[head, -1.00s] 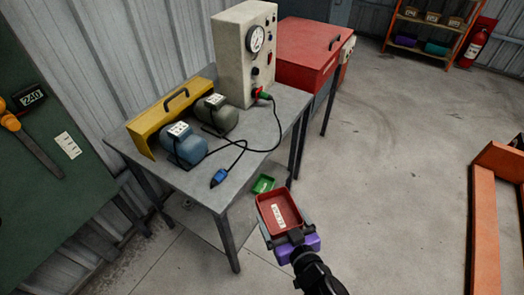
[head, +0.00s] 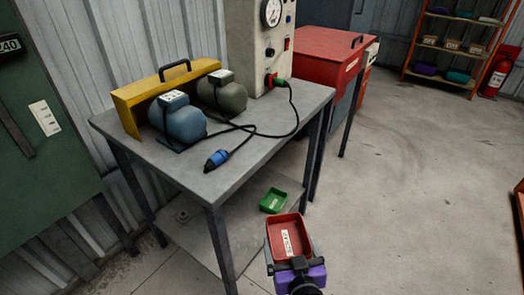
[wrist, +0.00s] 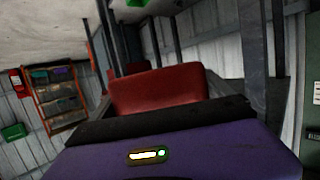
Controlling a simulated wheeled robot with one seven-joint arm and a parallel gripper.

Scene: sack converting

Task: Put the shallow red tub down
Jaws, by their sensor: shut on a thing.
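The shallow red tub (head: 287,232) is held upright in my gripper (head: 291,258), in front of the grey table's right front leg in the head view. A pale label shows on its inside. In the wrist view the tub (wrist: 158,90) fills the middle, just beyond the dark jaws and purple gripper body. My gripper is shut on the tub; the fingertips are hard to make out. The tub looks empty.
A grey table (head: 248,158) holds a blue motor (head: 178,124), a grey-green motor (head: 225,97), a yellow cover (head: 135,115) and a cabled blue plug (head: 217,159). A small green tub (head: 273,200) sits on its lower shelf (head: 190,225). Open floor (head: 420,200) lies to the right.

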